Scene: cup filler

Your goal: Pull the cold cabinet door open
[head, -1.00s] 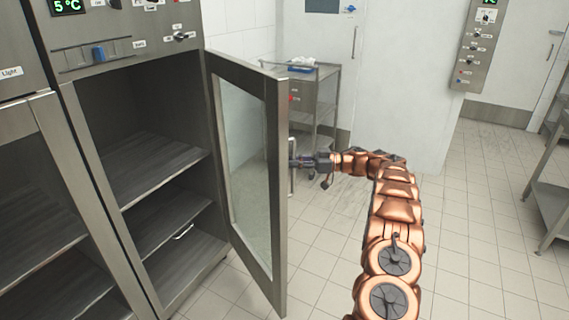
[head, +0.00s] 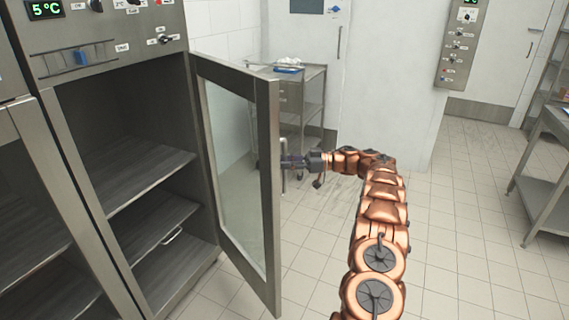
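The cold cabinet (head: 109,62) stands at the left, its display reading 5 °C. Its glass door (head: 266,200) is hinged on the right side of the opening and stands wide open toward me. The shelves (head: 150,180) inside are bare except for a small bright curved item on a lower one. My gripper (head: 290,161) is at the door's outer side, by the upright handle (head: 284,178) near the free edge.
A metal cart (head: 318,95) with a blue item on top stands behind the door. A steel table (head: 545,190) stands at the right edge. A white wall with a control panel (head: 459,45) is behind. The tiled floor (head: 450,260) in the middle is clear.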

